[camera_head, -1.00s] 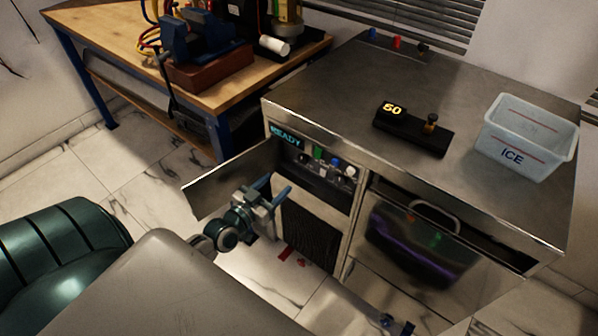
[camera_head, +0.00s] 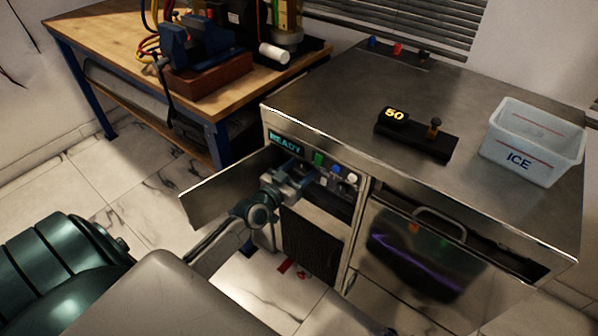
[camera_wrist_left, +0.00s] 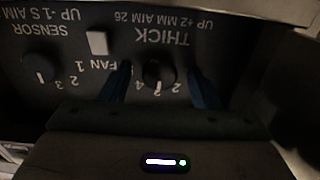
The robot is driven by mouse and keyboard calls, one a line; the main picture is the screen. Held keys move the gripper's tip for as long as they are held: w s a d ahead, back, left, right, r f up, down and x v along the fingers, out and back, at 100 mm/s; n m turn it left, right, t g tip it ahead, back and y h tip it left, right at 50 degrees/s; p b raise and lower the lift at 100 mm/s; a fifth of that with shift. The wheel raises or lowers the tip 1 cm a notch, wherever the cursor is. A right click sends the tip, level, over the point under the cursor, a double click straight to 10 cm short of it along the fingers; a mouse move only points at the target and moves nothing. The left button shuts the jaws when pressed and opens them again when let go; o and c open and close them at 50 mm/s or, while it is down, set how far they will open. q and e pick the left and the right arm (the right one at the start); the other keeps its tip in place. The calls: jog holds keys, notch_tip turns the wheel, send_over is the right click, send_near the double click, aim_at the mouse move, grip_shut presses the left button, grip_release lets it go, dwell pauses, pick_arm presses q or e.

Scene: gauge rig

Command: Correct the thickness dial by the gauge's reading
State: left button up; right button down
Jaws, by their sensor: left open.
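The gauge (camera_head: 415,135) is a black block with a small post on the steel counter, and its display reads 50. In the left wrist view the panel is upside down, and the dark thickness dial (camera_wrist_left: 158,72) sits under "THICK UP +2 MM AIM 26". Its pale mark points down in the picture, between numerals 2 and 4. My left gripper (camera_head: 298,168) is at the panel. Its open fingers (camera_wrist_left: 160,86) stand either side of the dial.
The sensor dial (camera_wrist_left: 38,68) and a pale square button (camera_wrist_left: 97,42) are beside the thickness dial. A READY display (camera_head: 286,143) and green button (camera_head: 318,158) are on the panel. The open flap (camera_head: 225,190) stands close to my left arm. An ICE bin (camera_head: 530,140) stands on the counter.

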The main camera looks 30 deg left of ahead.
pick_arm(q)
jog(key=shift+c, duration=0.5)
jog(key=c, duration=0.9)
jog(key=shift+n, duration=0.3)
jog(key=n, duration=0.3)
jog(key=shift+n, duration=2)
jog(key=o, duration=1)
